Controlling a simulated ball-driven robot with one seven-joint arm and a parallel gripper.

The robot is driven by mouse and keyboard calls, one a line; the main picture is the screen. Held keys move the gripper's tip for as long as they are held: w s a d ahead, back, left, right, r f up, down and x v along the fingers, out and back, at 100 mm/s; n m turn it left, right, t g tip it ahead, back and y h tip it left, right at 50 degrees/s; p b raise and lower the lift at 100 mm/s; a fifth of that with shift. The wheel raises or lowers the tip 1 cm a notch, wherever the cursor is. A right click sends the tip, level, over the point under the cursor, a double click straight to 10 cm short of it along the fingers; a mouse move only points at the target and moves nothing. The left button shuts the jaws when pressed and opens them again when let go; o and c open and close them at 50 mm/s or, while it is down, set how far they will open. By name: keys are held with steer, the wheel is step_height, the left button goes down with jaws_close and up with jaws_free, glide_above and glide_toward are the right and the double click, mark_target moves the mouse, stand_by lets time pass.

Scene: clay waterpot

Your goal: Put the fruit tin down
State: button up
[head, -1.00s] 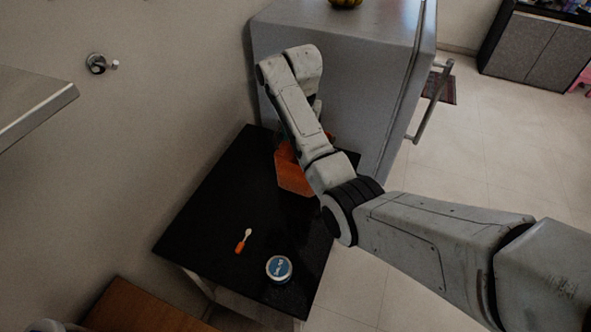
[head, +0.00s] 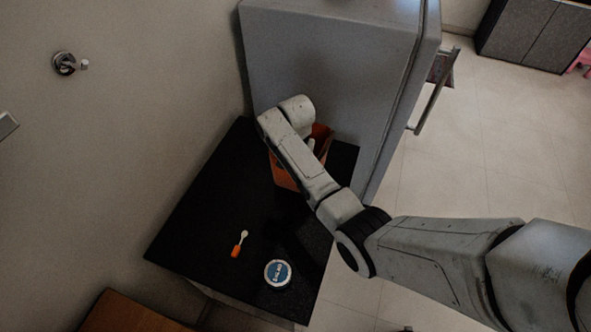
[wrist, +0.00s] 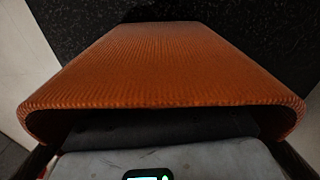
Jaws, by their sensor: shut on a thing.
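An orange, ribbed, open-topped container (head: 284,177), which I take to be the fruit tin, is at the back of the black table (head: 215,200), by the fridge. Its ribbed wall (wrist: 165,65) fills the middle of the wrist view, with the dark speckled table top beyond it. My gripper (head: 311,146) reaches down at its open top and is shut on it; the fingers show only as dark strips at the lower corners of the wrist view. My arm hides part of the tin, and I cannot tell whether its base touches the table.
A blue-and-white round tin (head: 277,273) stands near the table's front edge. A small orange-handled spoon or brush (head: 238,244) lies to its left. The grey fridge (head: 320,60) rises close behind the orange tin. The left and middle of the table are clear.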

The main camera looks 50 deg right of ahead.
steer(key=shift+f+b, duration=1.05)
steer(key=shift+f, duration=0.65)
steer(key=o, duration=0.9)
steer(key=shift+f, duration=0.15)
step_height(320, 180, up, 12)
steer(key=shift+r, duration=0.15)
